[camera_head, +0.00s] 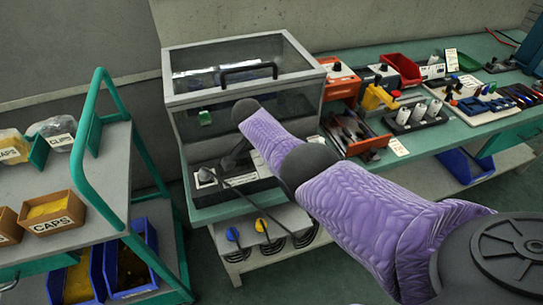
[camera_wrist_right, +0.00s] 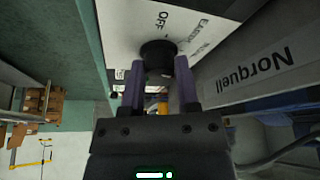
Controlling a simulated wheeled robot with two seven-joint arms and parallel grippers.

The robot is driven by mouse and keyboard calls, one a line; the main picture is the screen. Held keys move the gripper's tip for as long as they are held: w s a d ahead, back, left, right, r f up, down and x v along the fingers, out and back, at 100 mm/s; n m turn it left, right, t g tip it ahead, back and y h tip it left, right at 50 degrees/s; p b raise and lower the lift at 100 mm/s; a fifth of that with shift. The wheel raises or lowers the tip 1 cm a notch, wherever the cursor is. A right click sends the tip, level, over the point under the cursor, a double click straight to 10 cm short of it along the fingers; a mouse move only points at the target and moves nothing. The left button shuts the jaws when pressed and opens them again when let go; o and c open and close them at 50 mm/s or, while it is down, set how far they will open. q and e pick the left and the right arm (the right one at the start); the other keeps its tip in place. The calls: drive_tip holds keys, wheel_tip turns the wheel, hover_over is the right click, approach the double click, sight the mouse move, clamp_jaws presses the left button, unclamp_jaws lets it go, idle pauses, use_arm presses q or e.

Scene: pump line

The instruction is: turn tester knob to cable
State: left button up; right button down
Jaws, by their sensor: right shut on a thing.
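The tester's black round knob (camera_wrist_right: 158,52) shows in the right wrist view on a white panel (camera_wrist_right: 125,25). "OFF" is printed next to it, with further words partly cut off; I cannot read "cable". My right gripper (camera_wrist_right: 160,75) is shut on the knob, one finger on each side. The knob's pointer is not clear. In the head view my right arm, in a purple sleeve, reaches to the tester (camera_head: 206,177) at the bench's left end. My right gripper (camera_head: 229,165) is small and dark there. My left gripper is not in view.
Black leads hang beneath the bench with blue and yellow plugs. A shelf trolley (camera_head: 109,165) with bins stands at the left. Tools and a red bin (camera_head: 402,69) fill the right bench.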

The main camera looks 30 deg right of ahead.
sight(261, 165)
drive_tip(key=shift+w+m+g+b, duration=0.1)
drive_tip(key=shift+m+g+b, duration=0.2)
drive_tip(key=shift+m+b, duration=0.45)
drive_tip(key=shift+c, duration=1.7)
unclamp_jaws()
drive_tip(key=p+v, duration=0.6)
drive_tip(key=v, duration=0.4)
drive_tip(key=shift+f, duration=0.1)
